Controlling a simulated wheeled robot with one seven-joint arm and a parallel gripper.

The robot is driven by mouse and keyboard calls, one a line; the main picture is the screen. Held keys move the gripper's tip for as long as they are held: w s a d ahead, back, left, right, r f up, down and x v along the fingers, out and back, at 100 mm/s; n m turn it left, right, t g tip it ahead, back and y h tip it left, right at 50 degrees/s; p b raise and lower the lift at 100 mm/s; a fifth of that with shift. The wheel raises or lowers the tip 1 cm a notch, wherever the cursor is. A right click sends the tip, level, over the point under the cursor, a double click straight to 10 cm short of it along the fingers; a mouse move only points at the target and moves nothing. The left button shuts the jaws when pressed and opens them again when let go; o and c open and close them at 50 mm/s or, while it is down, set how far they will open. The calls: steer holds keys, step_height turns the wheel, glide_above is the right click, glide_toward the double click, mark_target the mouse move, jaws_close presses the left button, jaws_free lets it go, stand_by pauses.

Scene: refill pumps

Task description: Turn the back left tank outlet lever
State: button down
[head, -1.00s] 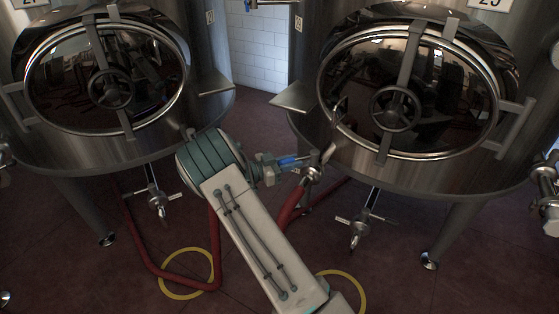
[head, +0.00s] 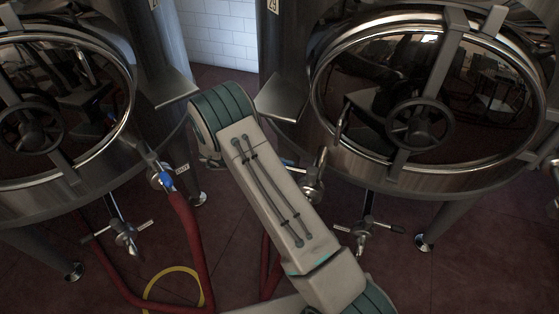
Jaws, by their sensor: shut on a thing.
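The right tank (head: 250,190) in the head view is not what I can match surely to "back left"; its outlet valve (head: 315,182) shows as metal just right of my arm link. A small sliver of blue (head: 287,162), perhaps its lever, shows at the link's edge. The left tank's outlet valve (head: 158,178) has a blue part (head: 167,182) and a red hose (head: 190,245) below it. My gripper is hidden behind my own arm, so its jaws and their contact cannot be seen.
Both tanks have round glass manways with handwheels (head: 420,125) and metal side shelves (head: 280,98). Lower drain valves (head: 122,236) hang beneath them. A yellow ring (head: 172,285) lies on the dark red floor near the hose. Tank legs (head: 432,232) stand on the floor.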

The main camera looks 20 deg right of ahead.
steer(key=shift+w+d+m+g+y, duration=0.2)
steer(key=shift+w+m+g+y, duration=0.15)
steer(key=shift+g, duration=0.25)
steer(key=c, duration=1.3)
jaws_free()
steer(key=shift+d, duration=0.1)
steer(key=shift+o, duration=0.2)
